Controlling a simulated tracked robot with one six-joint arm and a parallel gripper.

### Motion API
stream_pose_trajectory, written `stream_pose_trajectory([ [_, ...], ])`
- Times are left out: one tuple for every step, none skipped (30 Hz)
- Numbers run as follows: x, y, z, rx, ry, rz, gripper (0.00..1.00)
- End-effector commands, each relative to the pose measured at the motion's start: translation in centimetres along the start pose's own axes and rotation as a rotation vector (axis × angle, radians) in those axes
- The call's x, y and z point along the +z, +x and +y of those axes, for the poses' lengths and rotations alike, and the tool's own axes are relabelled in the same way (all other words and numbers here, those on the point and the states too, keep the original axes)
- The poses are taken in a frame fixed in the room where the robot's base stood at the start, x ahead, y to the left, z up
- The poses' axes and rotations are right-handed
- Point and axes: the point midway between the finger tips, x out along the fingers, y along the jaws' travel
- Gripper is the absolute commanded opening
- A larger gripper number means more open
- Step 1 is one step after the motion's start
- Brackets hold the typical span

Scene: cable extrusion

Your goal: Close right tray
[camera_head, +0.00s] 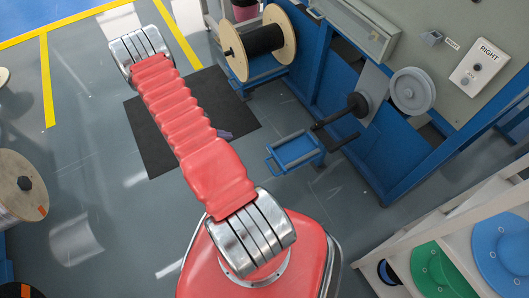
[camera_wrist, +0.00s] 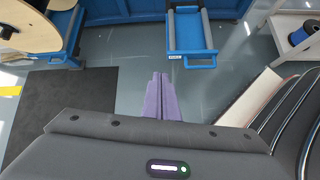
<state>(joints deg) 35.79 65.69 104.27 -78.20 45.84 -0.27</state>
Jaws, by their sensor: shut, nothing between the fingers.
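A blue tray (camera_head: 296,151) sticks out from the lower part of the blue machine frame in the head view, with its handle towards the lower left. In the wrist view the same tray (camera_wrist: 188,33) is at top centre, its blue handle bar at the near end. My gripper (camera_wrist: 158,76) shows as two purple fingers, shut together and empty. The fingertips are apart from the tray, a little left of and below its handle in the wrist view. In the head view only a small purple part of my gripper (camera_head: 226,134) shows; my red arm hides the rest.
A black-wound spool (camera_head: 262,47) stands behind the tray. A dark mat (camera_head: 157,140) lies under my arm. A shelf with green and blue reels (camera_head: 440,268) is at lower right. Grey floor before the tray is clear.

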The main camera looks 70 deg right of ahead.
Motion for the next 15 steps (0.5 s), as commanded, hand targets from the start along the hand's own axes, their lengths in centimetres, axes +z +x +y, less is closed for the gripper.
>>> stream_pose_trajectory([
  [-0.5, 1.8, -1.0, -0.012, -0.026, -0.006, 0.0],
  [-0.8, 2.7, -1.5, -0.015, -0.041, -0.008, 0.0],
  [-1.2, 3.8, -2.1, -0.018, -0.061, -0.01, 0.0],
  [-1.4, 4.7, -2.6, -0.022, -0.076, -0.011, 0.0],
  [-1.7, 5.6, -3.2, -0.026, -0.092, -0.013, 0.0],
  [-2.1, 6.7, -3.9, -0.03, -0.11, -0.014, 0.0],
  [-2.4, 7.4, -4.3, -0.032, -0.124, -0.014, 0.0],
  [-2.6, 8.1, -4.8, -0.035, -0.136, -0.014, 0.0],
  [-2.9, 9.0, -5.4, -0.038, -0.152, -0.014, 0.0],
  [-3.1, 9.5, -5.8, -0.04, -0.161, -0.013, 0.0],
  [-3.2, 9.9, -6.1, -0.042, -0.169, -0.013, 0.0],
  [-3.4, 10.4, -6.5, -0.043, -0.179, -0.013, 0.0],
  [-3.5, 10.7, -6.7, -0.043, -0.184, -0.012, 0.0],
  [-3.6, 10.9, -6.8, -0.044, -0.189, -0.012, 0.0],
  [-3.7, 11.1, -7.0, -0.044, -0.193, -0.012, 0.0],
])
